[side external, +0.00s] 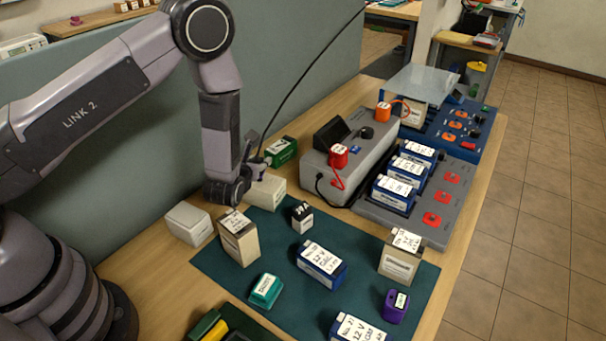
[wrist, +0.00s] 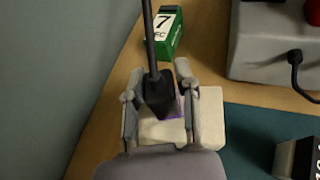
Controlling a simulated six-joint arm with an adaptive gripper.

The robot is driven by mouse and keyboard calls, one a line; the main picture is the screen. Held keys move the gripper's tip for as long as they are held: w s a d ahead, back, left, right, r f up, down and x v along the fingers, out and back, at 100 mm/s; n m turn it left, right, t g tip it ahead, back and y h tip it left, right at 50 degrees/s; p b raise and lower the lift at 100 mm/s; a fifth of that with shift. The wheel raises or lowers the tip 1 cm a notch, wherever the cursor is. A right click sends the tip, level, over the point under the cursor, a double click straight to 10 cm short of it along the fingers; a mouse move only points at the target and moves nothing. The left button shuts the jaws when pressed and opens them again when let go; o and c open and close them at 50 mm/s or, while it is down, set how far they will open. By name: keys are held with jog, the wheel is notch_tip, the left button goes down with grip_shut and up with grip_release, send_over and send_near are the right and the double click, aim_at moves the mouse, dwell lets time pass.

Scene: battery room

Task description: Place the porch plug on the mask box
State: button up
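The plug, black on top with a purple edge (wrist: 179,107), sits between the fingers of my gripper (wrist: 160,100), which look closed against its sides. I take it to be the porch plug. Its black cable (wrist: 149,38) runs upward. In the side view my gripper (side external: 243,180) is low over a cream box (side external: 267,193) at the back left mat edge. This box, perhaps the mask box, also shows under the fingers in the wrist view (wrist: 211,120). Its label is not visible. I cannot tell whether the plug touches the box.
A green box (side external: 281,151) stands behind; a pale box (side external: 188,224) and tan box (side external: 238,238) stand in front. A grey console (side external: 350,160) with red and orange plugs is to the right. Blue batteries, a purple block (side external: 395,305) and small boxes occupy the green mat (side external: 225,270).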

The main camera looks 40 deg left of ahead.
jog(key=shift+o, duration=1.3)
